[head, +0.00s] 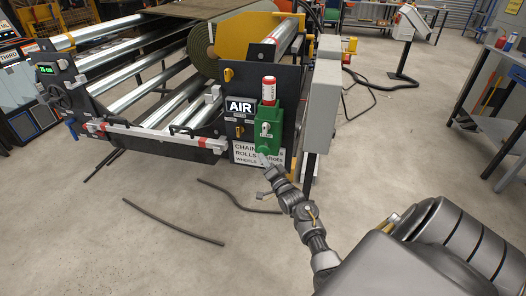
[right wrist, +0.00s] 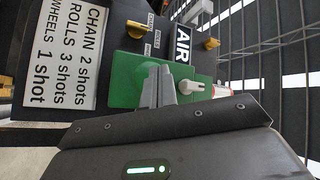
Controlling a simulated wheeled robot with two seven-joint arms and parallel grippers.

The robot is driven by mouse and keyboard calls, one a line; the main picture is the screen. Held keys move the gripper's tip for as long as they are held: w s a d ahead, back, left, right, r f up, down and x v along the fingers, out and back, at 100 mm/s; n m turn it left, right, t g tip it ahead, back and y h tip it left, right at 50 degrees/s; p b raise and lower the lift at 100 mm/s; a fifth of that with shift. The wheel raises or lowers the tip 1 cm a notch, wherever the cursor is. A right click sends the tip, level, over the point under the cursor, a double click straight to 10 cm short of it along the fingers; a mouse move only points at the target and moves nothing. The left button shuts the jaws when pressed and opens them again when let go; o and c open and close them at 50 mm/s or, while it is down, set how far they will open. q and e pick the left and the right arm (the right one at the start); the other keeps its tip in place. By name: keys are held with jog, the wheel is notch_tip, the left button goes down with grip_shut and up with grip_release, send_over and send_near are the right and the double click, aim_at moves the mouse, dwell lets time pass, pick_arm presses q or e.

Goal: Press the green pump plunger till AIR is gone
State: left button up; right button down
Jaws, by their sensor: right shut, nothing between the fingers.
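The green pump (head: 267,133) is fixed to the dark panel of the roller machine, with a red and white cartridge (head: 269,91) above it. My right gripper (head: 264,160) is shut and empty at the pump's lower part. In the wrist view its fingertips (right wrist: 158,78) overlap the plunger; I cannot tell whether they touch it. The black AIR sign (head: 240,106) shows white letters, also in the wrist view (right wrist: 182,44). My left gripper is out of view.
A turf roll (head: 201,50) lies on the machine. Dark strips (head: 172,221) lie on open floor.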

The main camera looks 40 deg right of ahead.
jog(key=shift+a, duration=0.15)
jog(key=shift+a, duration=0.1)
jog(key=s+a+p, duration=0.1)
jog(key=a, duration=0.1)
jog(key=s+a+p, duration=0.2)
dwell(0.5)
jog(key=shift+w+d, duration=0.1)
jog(key=shift+w, duration=0.05)
dwell(0.6)
